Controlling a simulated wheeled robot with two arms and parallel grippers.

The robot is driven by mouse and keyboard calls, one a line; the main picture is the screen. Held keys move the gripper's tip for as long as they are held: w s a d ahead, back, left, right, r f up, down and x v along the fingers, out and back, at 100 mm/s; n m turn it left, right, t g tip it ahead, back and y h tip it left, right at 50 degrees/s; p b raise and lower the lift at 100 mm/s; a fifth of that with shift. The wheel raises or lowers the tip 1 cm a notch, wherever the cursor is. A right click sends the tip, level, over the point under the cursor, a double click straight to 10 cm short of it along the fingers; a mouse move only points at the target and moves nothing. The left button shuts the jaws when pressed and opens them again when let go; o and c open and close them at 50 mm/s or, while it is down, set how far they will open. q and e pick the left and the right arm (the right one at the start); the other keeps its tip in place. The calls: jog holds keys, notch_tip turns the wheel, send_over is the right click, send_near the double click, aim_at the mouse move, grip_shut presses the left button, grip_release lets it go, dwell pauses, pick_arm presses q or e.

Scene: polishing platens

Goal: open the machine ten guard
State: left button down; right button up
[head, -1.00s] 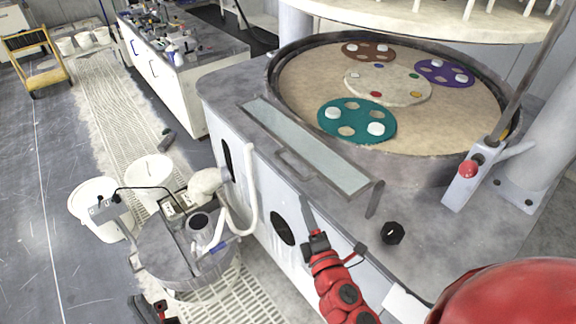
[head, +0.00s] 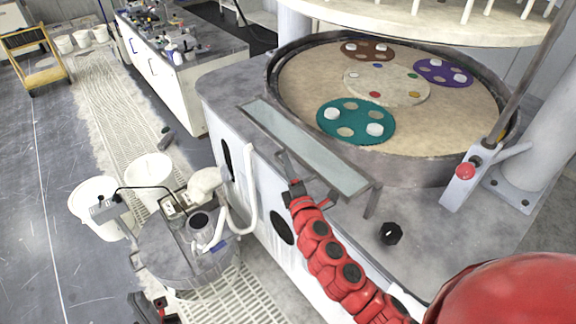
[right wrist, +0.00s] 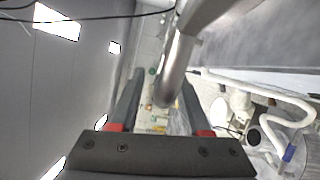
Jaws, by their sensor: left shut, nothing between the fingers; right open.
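The guard (head: 318,150) is a long, pale glass panel in a grey frame, lying along the front edge of the round polishing machine. Its grey bar handle (right wrist: 172,75) runs between the spread fingers of my right gripper (right wrist: 158,108) in the right wrist view. In the head view my right gripper (head: 304,176) is at the front of the guard and partly hides the handle. It is open, and I cannot tell whether a finger touches the bar. My left gripper (head: 150,308) is shut and empty at the bottom edge, low beside the grey drum.
The platen (head: 300,85) carries teal (head: 345,112), purple (head: 452,74) and brown discs. A black knob (head: 391,233) sits on the machine top, and a red button (head: 465,171) is at the right. A grey drum (head: 170,255) with hoses and white buckets (head: 92,195) stand at the left.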

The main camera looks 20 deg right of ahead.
grip_shut()
dwell(1.4)
